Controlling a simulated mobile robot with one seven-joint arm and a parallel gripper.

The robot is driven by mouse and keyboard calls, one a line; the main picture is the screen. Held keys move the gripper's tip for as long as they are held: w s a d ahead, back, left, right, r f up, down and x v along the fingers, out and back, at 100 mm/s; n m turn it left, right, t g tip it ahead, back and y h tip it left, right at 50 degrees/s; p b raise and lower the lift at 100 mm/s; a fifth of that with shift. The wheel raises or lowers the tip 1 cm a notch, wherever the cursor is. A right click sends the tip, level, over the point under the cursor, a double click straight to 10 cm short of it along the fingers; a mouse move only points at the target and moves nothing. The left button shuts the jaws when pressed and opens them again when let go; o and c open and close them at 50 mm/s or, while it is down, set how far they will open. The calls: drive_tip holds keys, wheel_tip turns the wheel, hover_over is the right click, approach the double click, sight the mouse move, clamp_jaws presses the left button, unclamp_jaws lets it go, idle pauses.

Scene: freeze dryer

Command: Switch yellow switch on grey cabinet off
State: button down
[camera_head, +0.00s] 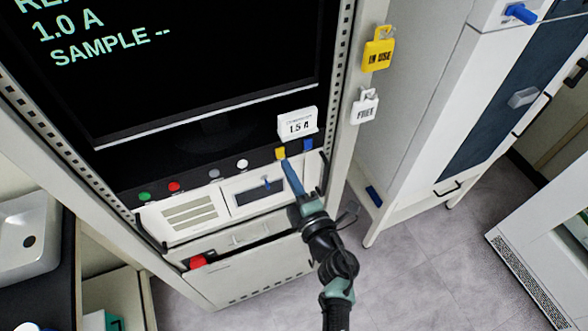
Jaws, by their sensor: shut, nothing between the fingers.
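The grey cabinet (345,100) is a tall rack with a screen and a row of small coloured controls below it. The yellow switch (280,153) sits at the right of that row, beside a blue one (308,145). My gripper (286,163) is shut and empty. Its blue fingertips end just below the yellow switch in the picture. I cannot tell whether they touch it, or which position the switch is in.
A white sign reading 1.5 A (298,125) stands just above the yellow switch. White (242,164), grey (214,173), red (174,187) and green (144,196) controls lie to the left. Yellow "IN USE" (378,50) and white "FREE" (365,106) tags hang at right. Grey floor (430,240) is clear at lower right.

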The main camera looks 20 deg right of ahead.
drive_tip(key=s+b, duration=0.1)
drive_tip(key=s, duration=0.9)
drive_tip(key=shift+s+d, duration=0.3)
drive_tip(key=shift+d, duration=0.05)
drive_tip(key=shift+s, duration=0.15)
drive_tip(key=w+r+m+t+h+b, duration=0.1)
drive_tip(key=w+r+m+t+h, duration=0.2)
drive_tip(key=r, duration=0.8)
drive_tip(key=w+r+m+t+h+b, duration=0.15)
drive_tip(key=r+m, duration=0.45)
drive_tip(key=r, duration=0.6)
drive_tip(key=w+r+m+t+h+b, duration=0.15)
drive_tip(key=r+m+h, duration=0.25)
drive_tip(key=r, duration=0.7)
drive_tip(key=s+a+r+m+t+y, duration=0.1)
drive_tip(key=s+a+r+m+y, duration=0.1)
drive_tip(key=s+a+r+y, duration=0.2)
drive_tip(key=s+a+r+m+t+y+b, duration=0.1)
drive_tip(key=s+a+r+m+t+y, duration=0.1)
drive_tip(key=a+r, duration=0.9)
drive_tip(key=s+r+m+y, duration=0.1)
drive_tip(key=s+r+y, duration=0.1)
drive_tip(key=s+r, duration=0.1)
drive_tip(key=shift+s+r, duration=0.15)
drive_tip(key=shift+s, duration=0.05)
